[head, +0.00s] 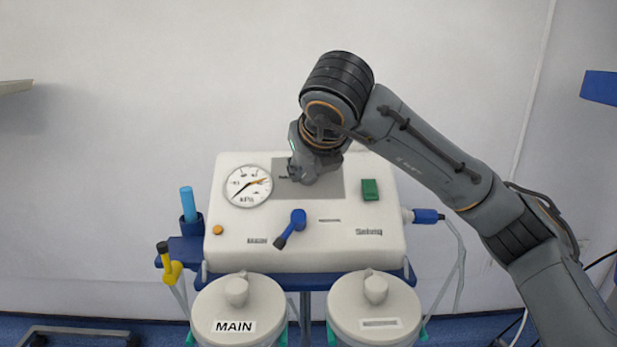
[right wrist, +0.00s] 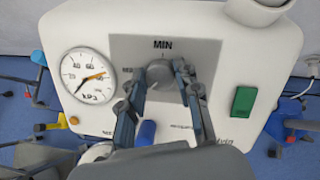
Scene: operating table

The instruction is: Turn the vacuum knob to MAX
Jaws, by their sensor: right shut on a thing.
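The vacuum knob (right wrist: 161,75) is a round grey knob on the dark grey panel (right wrist: 215,52) of the white suction unit, below a "MIN" label (right wrist: 163,44). My right gripper (right wrist: 165,84) is shut on the knob, with a finger on each side. In the head view my right gripper (head: 306,172) is over the grey panel (head: 335,178) and hides the knob. No "MAX" label can be made out. The round kPa gauge (head: 249,186) is left of the panel; its black needle points to the lower left. My left gripper is not in view.
The white unit (head: 310,255) also carries a green switch (head: 370,190) at right and a blue lever (head: 291,228) below the panel. Two lidded canisters, one marked "MAIN" (head: 236,292), stand in front. A blue hose connector (head: 426,216) sticks out at right.

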